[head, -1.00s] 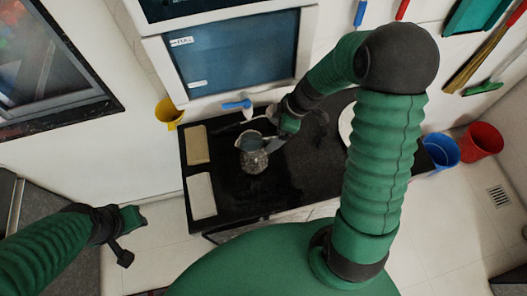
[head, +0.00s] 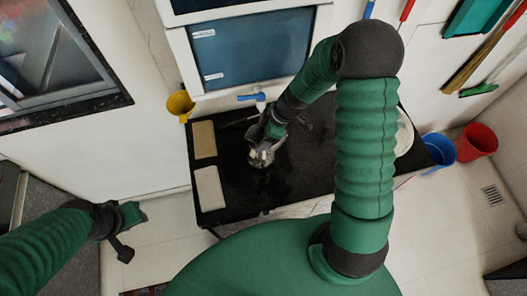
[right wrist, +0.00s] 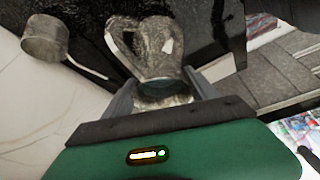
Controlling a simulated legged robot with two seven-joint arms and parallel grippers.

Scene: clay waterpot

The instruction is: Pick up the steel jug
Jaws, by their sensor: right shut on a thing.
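The steel jug (head: 262,156) is a shiny metal vessel on the black countertop (head: 290,180), below the blue-handled tap. My right gripper (head: 270,138) is at the jug and partly covers it in the head view. In the right wrist view the jug (right wrist: 148,42) lies between the two fingers of my right gripper (right wrist: 160,88), which is shut on it. I cannot tell if its base is off the counter. My left gripper (head: 130,218) is at the lower left, away from the counter; its finger opening is unclear.
Two pale slabs (head: 204,140) lie on the counter's left end. A blue-handled tap (head: 250,97) is behind the jug and a yellow mug (head: 180,104) at the back left. A white plate (head: 403,135) is partly hidden by my right arm. Blue (head: 439,150) and red (head: 477,140) buckets stand right.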

